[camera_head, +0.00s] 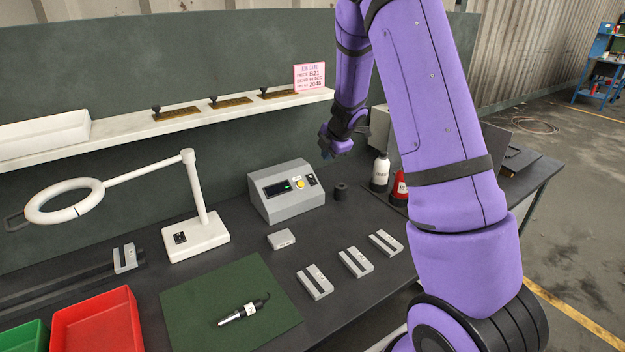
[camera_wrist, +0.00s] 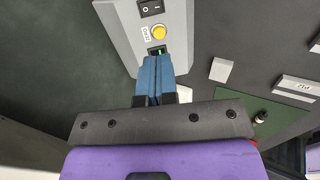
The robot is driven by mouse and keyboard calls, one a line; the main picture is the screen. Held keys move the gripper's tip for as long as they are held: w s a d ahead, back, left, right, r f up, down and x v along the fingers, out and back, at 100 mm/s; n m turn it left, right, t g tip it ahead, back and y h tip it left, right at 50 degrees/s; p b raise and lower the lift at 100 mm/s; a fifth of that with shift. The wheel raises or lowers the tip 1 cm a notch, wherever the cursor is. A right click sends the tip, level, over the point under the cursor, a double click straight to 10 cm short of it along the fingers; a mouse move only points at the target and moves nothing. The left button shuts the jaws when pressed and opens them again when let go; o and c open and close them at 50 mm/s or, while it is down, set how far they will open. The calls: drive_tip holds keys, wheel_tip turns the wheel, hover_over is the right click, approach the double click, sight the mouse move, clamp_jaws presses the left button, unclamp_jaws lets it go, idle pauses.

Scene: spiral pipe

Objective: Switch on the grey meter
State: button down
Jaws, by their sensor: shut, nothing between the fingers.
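The grey meter (camera_head: 286,200) stands at the back of the bench, with a small dark display showing green, a yellow button (camera_head: 299,184) and a black switch (camera_head: 311,180) at its right end. In the wrist view, the meter (camera_wrist: 128,32) is at the top. The black rocker switch (camera_wrist: 151,8) lies beyond the yellow button (camera_wrist: 159,32). My gripper (camera_head: 334,148) is above and to the right of the meter, apart from it. In the wrist view its blue fingers (camera_wrist: 154,62) are shut and empty, partly covering the display. Which way the switch is set cannot be told.
A magnifier lamp (camera_head: 195,238) stands left of the meter. A dark cylinder (camera_head: 341,192), a white bottle (camera_head: 380,171) and a red bottle (camera_head: 399,188) stand to its right. A shelf (camera_head: 210,118) runs behind. Several grey blocks and a green mat (camera_head: 190,300) lie in front.

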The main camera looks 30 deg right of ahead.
sight(314, 182)
drive_tip(key=shift+f, duration=0.1)
drive_tip(key=x, duration=1.3)
drive_tip(key=shift+w+f, duration=0.2)
drive_tip(key=shift+f, duration=0.15)
drive_tip(key=shift+f, duration=0.15)
drive_tip(key=shift+w, duration=0.1)
drive_tip(key=shift+r, duration=0.8)
drive_tip(key=s+r, duration=0.9)
drive_tip(key=r, duration=0.1)
drive_tip(key=shift+s+d+r, duration=0.15)
drive_tip(key=shift+s+r, duration=0.05)
drive_tip(key=shift+s, duration=0.05)
